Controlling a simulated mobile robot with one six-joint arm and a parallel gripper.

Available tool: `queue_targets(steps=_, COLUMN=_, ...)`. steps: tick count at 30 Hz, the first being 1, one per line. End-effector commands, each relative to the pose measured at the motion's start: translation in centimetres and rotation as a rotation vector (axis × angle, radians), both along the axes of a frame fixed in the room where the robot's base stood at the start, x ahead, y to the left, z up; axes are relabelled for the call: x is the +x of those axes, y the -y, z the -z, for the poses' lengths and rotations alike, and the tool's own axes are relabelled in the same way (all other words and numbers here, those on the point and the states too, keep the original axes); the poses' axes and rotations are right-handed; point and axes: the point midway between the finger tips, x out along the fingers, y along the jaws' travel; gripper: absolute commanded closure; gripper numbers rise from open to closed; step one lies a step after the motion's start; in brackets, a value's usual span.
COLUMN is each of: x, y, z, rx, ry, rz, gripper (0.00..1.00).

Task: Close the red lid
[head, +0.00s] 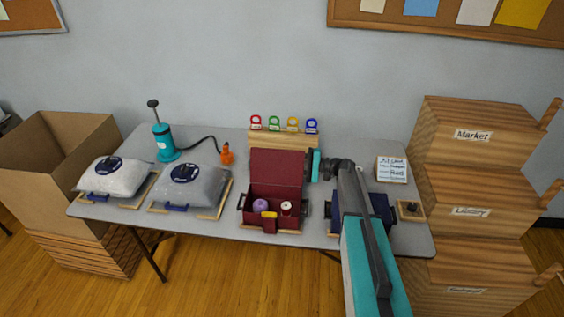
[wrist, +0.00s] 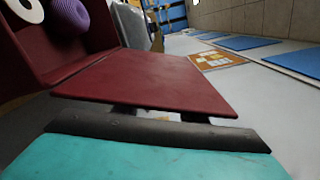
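The red box (head: 255,218) stands open on the table in the head view, its red lid (head: 277,167) raised at the back. It holds a purple spool (head: 260,206) and a white-ended red spool (head: 286,208). My gripper (head: 309,165) is at the lid's right edge. In the wrist view the lid (wrist: 150,78) fills the middle. Two dark finger parts of my gripper (wrist: 159,113) show apart just beyond the dark bar, partly hidden by the lid. Nothing shows held between them. I cannot tell whether they touch the lid.
A dark blue box (head: 379,207) stands right of the red box, partly behind my arm. Two grey bags (head: 193,184) lie on the left. A teal pump (head: 164,143) stands back left. Wooden crates (head: 478,170) are stacked right.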

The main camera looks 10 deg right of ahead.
Motion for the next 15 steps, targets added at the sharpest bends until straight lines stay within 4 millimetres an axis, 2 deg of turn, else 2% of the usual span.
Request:
queue_targets(steps=8, x=0.04, y=-0.14, z=0.02, rx=0.000, ry=0.000, rz=0.000, gripper=0.62)
queue_targets(steps=15, x=0.03, y=-0.17, z=0.01, rx=0.000, ry=0.000, rz=-0.001, gripper=1.00)
